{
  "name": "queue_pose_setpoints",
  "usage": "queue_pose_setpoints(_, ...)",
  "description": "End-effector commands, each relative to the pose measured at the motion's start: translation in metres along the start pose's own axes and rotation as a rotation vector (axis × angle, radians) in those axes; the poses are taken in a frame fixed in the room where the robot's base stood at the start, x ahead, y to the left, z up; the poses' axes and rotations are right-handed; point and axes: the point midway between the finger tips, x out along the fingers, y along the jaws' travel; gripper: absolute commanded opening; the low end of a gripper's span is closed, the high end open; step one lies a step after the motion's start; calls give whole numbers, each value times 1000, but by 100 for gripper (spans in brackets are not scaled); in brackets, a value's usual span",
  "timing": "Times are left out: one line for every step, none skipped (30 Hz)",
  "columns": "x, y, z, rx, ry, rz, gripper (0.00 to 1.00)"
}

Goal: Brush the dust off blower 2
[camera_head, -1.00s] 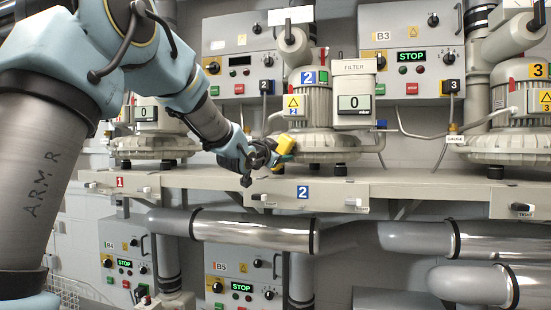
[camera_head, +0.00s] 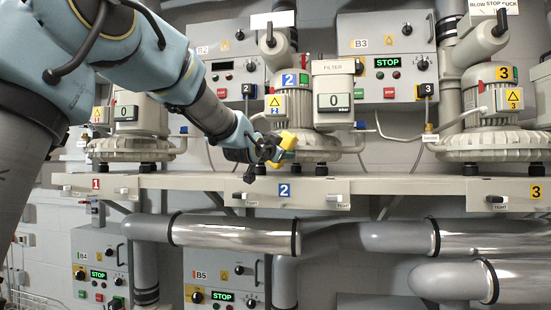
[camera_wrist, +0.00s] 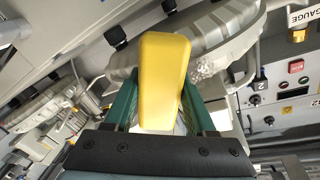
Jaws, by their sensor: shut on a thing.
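Blower 2 (camera_head: 318,148) stands on the beige shelf in the middle of the head view, a pale ribbed motor on a round casing with a blue 2 sign. My gripper (camera_head: 277,150) is at the front left of its casing. It is shut on a yellow block-shaped handle (camera_head: 288,140), probably the brush. In the wrist view the yellow handle (camera_wrist: 163,75) sits between my green fingers, and its far end is hidden. A ribbed casing (camera_wrist: 222,45) lies behind it, with pale speckles beside the handle. Contact with the casing cannot be told.
The filter box (camera_head: 333,95) stands at the blower's right. Blower 1 (camera_head: 130,145) is to the left and blower 3 (camera_head: 490,140) to the right. The shelf front (camera_head: 225,183) carries small black latches. Thick pipes (camera_head: 235,232) run below the shelf.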

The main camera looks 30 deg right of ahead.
Motion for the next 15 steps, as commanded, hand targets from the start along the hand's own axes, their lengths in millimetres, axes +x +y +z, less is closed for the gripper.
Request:
queue_pose_setpoints(0, 2, -1, -1, 2, 1, 11)
queue_pose_setpoints(0, 2, -2, -1, 2, 1, 11)
queue_pose_setpoints(0, 2, -3, 0, 2, 1, 11)
queue_pose_setpoints(0, 2, -4, 0, 2, 1, 11)
queue_pose_setpoints(0, 1, -5, 0, 2, 1, 11)
queue_pose_setpoints(0, -1, -7, 0, 2, 1, 11)
queue_pose_setpoints(-1, -2, -8, 0, 3, 1, 11)
queue_pose_setpoints(-1, -3, -10, 0, 3, 1, 11)
queue_pose_setpoints(-1, -4, -12, 0, 3, 0, 11)
queue_pose_setpoints(-2, -5, -14, 0, 3, 0, 11)
queue_pose_setpoints(-2, -6, -14, 0, 3, 0, 11)
queue_pose_setpoints(-2, -6, -15, 0, 2, 0, 11)
queue_pose_setpoints(-2, -7, -14, 1, 1, 0, 11)
queue_pose_setpoints(-2, -8, -14, 1, 1, 0, 11)
queue_pose_setpoints(-1, -11, -12, 1, 0, 0, 11)
